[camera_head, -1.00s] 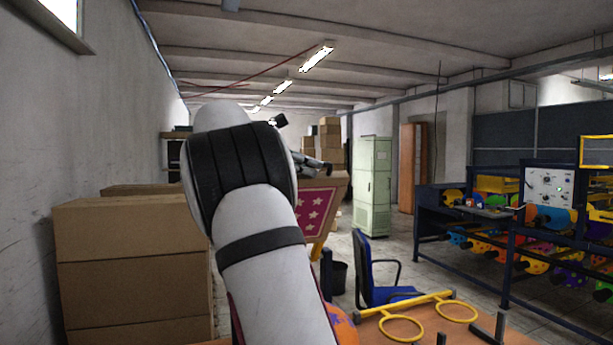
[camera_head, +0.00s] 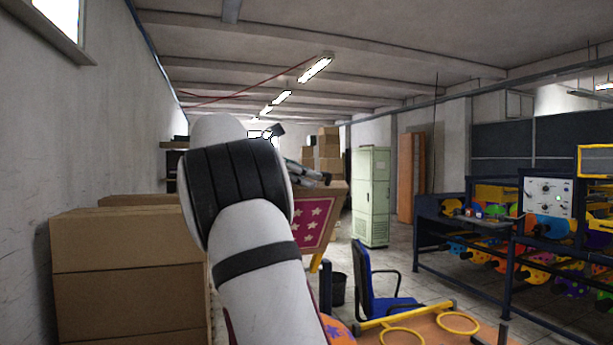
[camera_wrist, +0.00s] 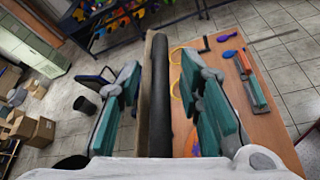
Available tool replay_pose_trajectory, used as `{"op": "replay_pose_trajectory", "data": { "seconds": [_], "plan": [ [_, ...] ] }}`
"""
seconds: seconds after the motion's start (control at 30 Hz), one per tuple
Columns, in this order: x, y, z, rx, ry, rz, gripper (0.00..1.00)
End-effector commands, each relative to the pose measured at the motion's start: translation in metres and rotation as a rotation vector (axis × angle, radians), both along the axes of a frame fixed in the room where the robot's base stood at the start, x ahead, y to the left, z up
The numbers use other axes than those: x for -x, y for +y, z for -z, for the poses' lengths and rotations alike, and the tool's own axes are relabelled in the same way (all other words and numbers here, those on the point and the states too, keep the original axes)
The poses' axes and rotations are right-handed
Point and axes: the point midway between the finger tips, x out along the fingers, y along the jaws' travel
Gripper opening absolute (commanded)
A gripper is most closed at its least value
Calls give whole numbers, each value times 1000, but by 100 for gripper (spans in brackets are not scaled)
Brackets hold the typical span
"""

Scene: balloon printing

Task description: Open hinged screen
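The hinged screen (camera_head: 314,218) stands upright beyond my arm in the head view, a tan-framed board with a pink-red face and white stars. In the wrist view the screen (camera_wrist: 160,110) appears edge-on as a long brown and black strip. My gripper (camera_wrist: 160,68) has its teal-padded fingers spread, one on each side of this strip. Gaps show between the pads and the strip, so the gripper looks open around it. In the head view my gripper (camera_head: 308,173) is small and dark at the screen's top edge, partly hidden by my arm.
An orange-brown table (camera_wrist: 258,88) with yellow rings and small tools lies right of the screen. A blue chair (camera_head: 372,285) and a dark bin (camera_head: 338,289) stand beside it. Cardboard boxes (camera_head: 130,290) are stacked at left. Tiled floor is free toward the green cabinet (camera_head: 370,197).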

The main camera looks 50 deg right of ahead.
Motion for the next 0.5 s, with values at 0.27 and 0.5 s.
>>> {"op": "replay_pose_trajectory", "data": {
  "seconds": [0.27,0.5],
  "plan": [
    [-19,43,-17,1,-2,-5,33],
    [-34,81,-32,1,-2,-3,33]
  ]
}}
